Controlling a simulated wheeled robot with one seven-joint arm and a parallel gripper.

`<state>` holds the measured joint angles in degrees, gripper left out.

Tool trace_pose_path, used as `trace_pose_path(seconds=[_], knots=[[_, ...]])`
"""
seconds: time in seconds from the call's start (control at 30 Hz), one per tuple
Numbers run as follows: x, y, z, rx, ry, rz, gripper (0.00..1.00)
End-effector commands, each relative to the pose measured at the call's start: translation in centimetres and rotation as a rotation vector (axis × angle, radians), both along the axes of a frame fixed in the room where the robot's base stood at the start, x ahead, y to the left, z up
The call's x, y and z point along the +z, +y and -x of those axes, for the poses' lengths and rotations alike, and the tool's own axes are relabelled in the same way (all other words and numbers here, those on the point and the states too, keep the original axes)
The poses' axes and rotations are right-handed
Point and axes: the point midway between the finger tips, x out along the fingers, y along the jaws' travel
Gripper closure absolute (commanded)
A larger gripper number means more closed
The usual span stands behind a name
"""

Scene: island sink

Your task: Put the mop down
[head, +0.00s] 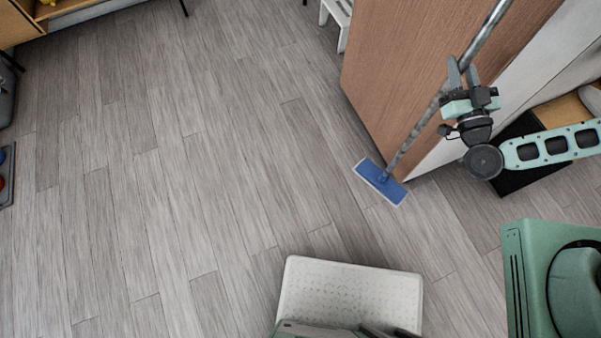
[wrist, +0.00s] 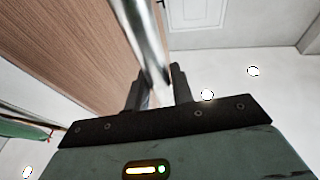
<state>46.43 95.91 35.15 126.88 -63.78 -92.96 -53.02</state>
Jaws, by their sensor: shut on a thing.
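The mop has a blue flat head (head: 381,181) with a pale rim and a long grey metal handle (head: 420,135). The head is at the floor by the foot of the wooden panel; I cannot tell whether it touches the floor. The handle leans up to the right, past the top edge of the head view. My gripper (head: 455,76) is shut on the handle, partway up. In the wrist view the shiny handle (wrist: 150,45) runs between the two dark fingers of my gripper (wrist: 158,88).
The wooden panel (head: 425,60) of a cabinet or island stands right behind the mop. A white step-like tray (head: 345,292) lies on the floor in front. A white stool (head: 340,15) is at the top. The grey plank floor (head: 170,180) to the left is wide and clear.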

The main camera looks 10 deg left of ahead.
Motion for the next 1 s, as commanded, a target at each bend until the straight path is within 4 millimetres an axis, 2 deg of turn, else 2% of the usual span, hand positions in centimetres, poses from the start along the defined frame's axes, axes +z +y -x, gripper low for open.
trace_pose_path(seconds=[0.03,0.4,0.7,1.0], knots=[[-1.9,1.0,-0.3,0.042,-0.008,0.004,1.0],[-7.1,7.4,-1.6,0.298,-0.011,0.003,1.0],[-10.5,13.4,-2.0,0.49,-0.013,0.001,1.0],[-13.0,19.8,-1.4,0.667,-0.014,-0.001,1.0]])
